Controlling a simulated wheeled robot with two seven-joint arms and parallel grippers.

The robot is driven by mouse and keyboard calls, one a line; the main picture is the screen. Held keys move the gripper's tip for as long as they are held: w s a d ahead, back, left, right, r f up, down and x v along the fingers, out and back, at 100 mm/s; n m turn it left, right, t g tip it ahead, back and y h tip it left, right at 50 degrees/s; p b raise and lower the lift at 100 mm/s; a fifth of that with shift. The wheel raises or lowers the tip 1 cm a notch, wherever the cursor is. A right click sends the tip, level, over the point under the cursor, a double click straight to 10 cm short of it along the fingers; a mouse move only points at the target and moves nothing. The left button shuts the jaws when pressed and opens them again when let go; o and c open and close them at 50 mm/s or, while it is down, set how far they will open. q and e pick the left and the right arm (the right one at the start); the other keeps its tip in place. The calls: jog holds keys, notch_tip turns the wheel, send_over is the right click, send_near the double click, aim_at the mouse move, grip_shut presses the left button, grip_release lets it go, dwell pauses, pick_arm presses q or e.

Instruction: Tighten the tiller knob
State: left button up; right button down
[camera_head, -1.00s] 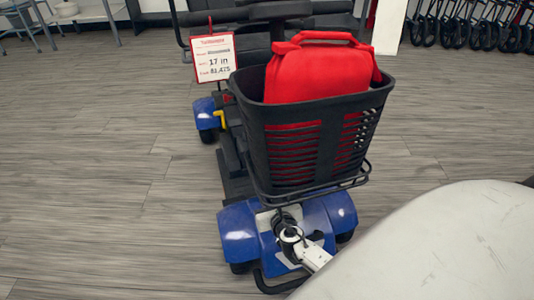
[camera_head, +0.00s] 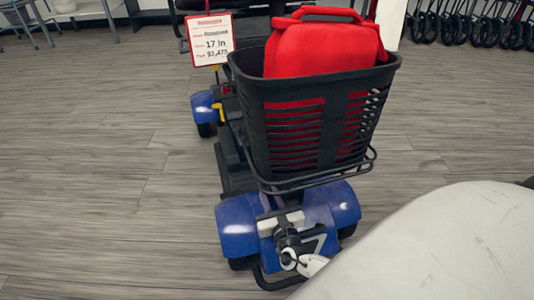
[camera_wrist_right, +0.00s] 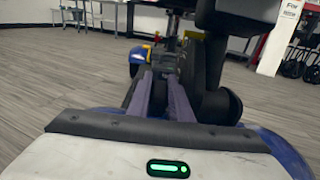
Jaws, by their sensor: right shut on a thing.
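A blue mobility scooter (camera_head: 238,232) stands in front of me, with a black basket (camera_head: 310,135) on its tiller (camera_head: 285,232). My right gripper (camera_head: 292,256) is at the base of the tiller, just above the blue front cover. It is shut on the tiller knob, which it largely hides. In the right wrist view the two dark fingers (camera_wrist_right: 163,95) reach forward beside the dark tiller column; the knob cannot be made out there. My left gripper is not in view.
A red bag (camera_head: 322,45) sits in the basket. A white price sign (camera_head: 212,40) stands beside it. Several walkers or wheeled frames (camera_head: 470,22) line the back right. The grey wood floor (camera_head: 90,160) on the left is clear. My pale arm fills the lower right.

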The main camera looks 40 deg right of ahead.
jog(key=shift+s+f, duration=0.1)
jog(key=shift+s, duration=0.05)
jog(key=c, duration=1.6)
grip_release()
jog(key=shift+a, duration=0.15)
